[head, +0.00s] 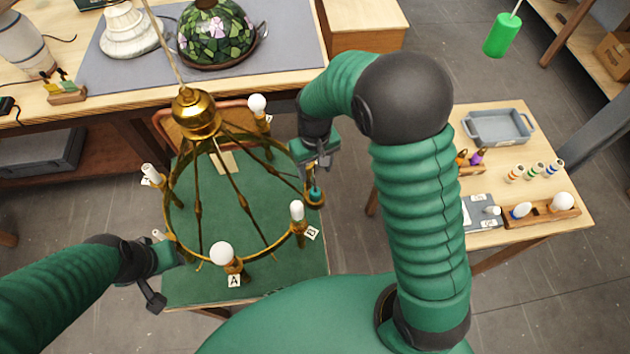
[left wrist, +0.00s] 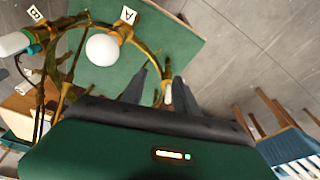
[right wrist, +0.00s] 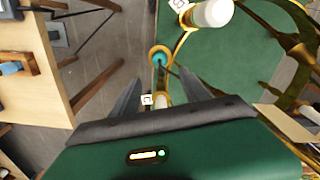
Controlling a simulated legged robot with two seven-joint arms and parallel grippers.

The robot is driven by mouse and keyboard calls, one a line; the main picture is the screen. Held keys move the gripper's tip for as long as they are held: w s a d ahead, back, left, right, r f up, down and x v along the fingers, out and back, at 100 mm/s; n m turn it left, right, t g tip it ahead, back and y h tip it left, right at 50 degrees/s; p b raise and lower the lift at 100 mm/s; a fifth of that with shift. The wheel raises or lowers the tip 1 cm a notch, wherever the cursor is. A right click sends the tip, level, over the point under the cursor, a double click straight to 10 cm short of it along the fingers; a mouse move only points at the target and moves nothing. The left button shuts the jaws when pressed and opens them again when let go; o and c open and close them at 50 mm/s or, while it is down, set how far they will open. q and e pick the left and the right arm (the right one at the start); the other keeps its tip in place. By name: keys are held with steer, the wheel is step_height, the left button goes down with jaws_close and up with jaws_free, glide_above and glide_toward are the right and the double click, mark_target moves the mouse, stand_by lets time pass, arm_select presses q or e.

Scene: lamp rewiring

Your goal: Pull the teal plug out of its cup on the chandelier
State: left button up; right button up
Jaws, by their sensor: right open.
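The brass chandelier (head: 197,118) hangs over a green mat. The teal plug (head: 316,195) sits in its brass cup at the ring's right side; it also shows in the right wrist view (right wrist: 161,56). My right gripper (head: 319,166) is open just above the plug, pointing down at it; its fingers are apart and empty in the right wrist view (right wrist: 160,84). My left gripper (head: 178,257) is at the ring's left front. In the left wrist view (left wrist: 163,82) its fingers are apart, with part of the brass ring and a white tip seen between them.
White bulbs (head: 221,253) and candle sleeves (head: 297,210) stand around the ring, with tags A (head: 234,281) and B (head: 312,233). A side table (head: 545,225) at the right holds a grey tray (head: 499,128) and small parts. A workbench (head: 100,105) with lamps stands behind.

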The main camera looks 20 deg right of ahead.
mark_target(315, 190)
step_height(315, 190, down, 12)
steer(key=shift+w+f+p, duration=0.1)
steer(key=shift+f+p, duration=0.15)
steer(key=shift+p, duration=0.4)
steer(key=shift+c, duration=0.4)
jaws_close()
steer(key=shift+r+p, duration=1.9)
steer(key=shift+r, duration=0.45)
